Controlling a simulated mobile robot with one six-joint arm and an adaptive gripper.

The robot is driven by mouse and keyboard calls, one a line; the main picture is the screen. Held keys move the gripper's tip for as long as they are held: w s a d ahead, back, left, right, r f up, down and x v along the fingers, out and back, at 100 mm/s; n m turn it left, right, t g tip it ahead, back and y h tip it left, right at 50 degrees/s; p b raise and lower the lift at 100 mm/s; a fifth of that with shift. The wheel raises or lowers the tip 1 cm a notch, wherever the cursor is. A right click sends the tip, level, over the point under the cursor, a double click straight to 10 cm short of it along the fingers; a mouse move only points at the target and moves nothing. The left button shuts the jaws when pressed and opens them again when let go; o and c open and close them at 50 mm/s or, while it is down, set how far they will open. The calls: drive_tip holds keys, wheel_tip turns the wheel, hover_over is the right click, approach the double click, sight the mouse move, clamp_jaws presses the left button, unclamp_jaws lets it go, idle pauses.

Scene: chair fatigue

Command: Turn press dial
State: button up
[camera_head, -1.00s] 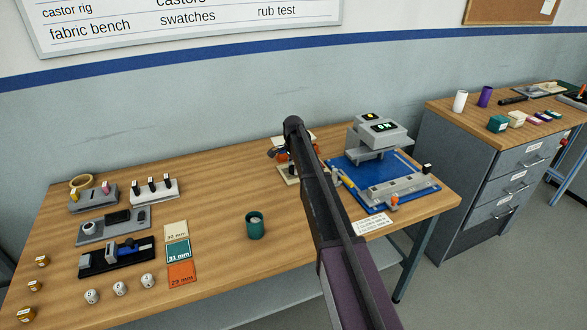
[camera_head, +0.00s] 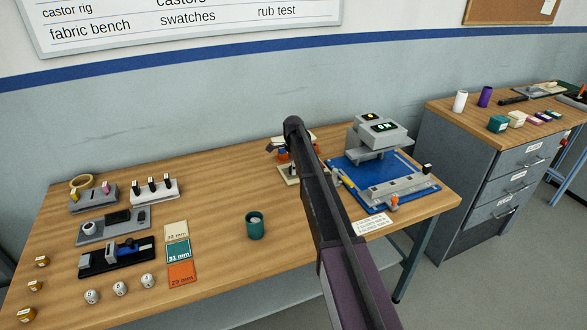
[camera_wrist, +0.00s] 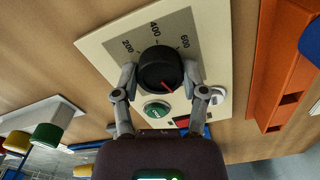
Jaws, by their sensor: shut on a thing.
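The press dial (camera_wrist: 159,68) is a round black knob with a red mark at its lower right edge in the wrist view. It sits on a cream panel (camera_wrist: 108,45) with a grey scale reading 200, 400 and 600. My gripper (camera_wrist: 160,72) is shut on the dial, one finger on each side. The red mark points away from the numbers. A green round button (camera_wrist: 156,110) and a red part lie just below the dial. In the head view my arm hides the dial, and only an edge of the panel (camera_head: 287,174) shows.
The grey press (camera_head: 378,140) on a blue base (camera_head: 345,170) stands right of my arm. A green cup (camera_head: 255,226) stands left of it. An orange part (camera_wrist: 275,65) lies close to the panel. Fixtures and cards fill the bench's left side.

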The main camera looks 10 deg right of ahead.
drive_tip(key=shift+s, duration=0.15)
drive_tip(key=o, duration=1.1)
drive_tip(key=shift+o, duration=0.2)
drive_tip(key=shift+n, duration=0.4)
